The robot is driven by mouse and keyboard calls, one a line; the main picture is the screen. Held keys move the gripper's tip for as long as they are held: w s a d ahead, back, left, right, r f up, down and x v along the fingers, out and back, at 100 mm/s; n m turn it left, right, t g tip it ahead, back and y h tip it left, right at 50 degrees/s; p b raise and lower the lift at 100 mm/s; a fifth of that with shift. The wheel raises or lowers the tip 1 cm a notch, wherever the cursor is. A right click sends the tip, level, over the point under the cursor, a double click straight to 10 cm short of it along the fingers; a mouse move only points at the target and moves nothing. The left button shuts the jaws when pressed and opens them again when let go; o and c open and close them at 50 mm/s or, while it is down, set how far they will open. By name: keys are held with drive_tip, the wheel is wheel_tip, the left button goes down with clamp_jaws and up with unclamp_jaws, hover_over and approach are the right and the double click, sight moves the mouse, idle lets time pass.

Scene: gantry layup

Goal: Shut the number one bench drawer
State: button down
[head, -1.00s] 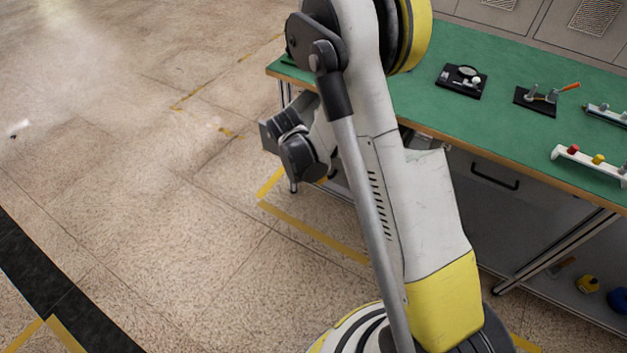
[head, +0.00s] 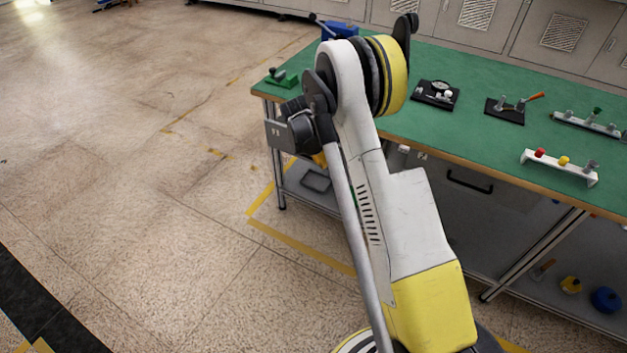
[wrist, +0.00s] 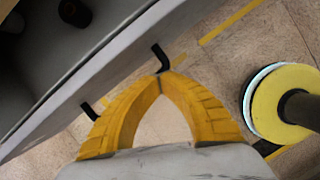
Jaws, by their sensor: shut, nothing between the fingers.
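The number one drawer shows in the head view as a grey front (head: 273,134) with a small label, under the bench's left end. It is partly hidden by my arm. In the wrist view the drawer (wrist: 60,82) stands open, with its grey front wall running diagonally and its dark inside at upper left. Two black ends of its handle (wrist: 160,57) stick out from the front. My gripper (wrist: 162,76) is shut and empty, its yellow fingertips close to the upper handle end; I cannot tell if they touch. In the head view my gripper is mostly hidden behind my arm.
The green bench top (head: 480,130) holds several small fixtures, including a white rack (head: 560,168) with coloured knobs. A second drawer with a black handle (head: 469,182) is to the right. Bench legs and a lower shelf lie below. Open floor (head: 130,190) lies to the left.

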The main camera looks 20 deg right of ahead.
drive_tip(key=w+d, duration=0.2)
drive_tip(key=d, duration=0.1)
drive_tip(key=w+d, duration=0.3)
drive_tip(key=d, duration=0.1)
drive_tip(key=w+d, duration=0.3)
drive_tip(key=shift+d, duration=0.4)
drive_tip(key=shift+a, duration=0.25)
drive_tip(key=a, duration=0.1)
drive_tip(key=a+r, duration=0.1)
drive_tip(key=a, duration=0.2)
drive_tip(key=shift+s+r+p, duration=0.25)
drive_tip(key=shift+s+p, duration=0.1)
drive_tip(key=shift+p, duration=0.05)
drive_tip(key=p+v, duration=0.3)
drive_tip(key=v, duration=0.5)
drive_tip(key=shift+r+p, duration=0.35)
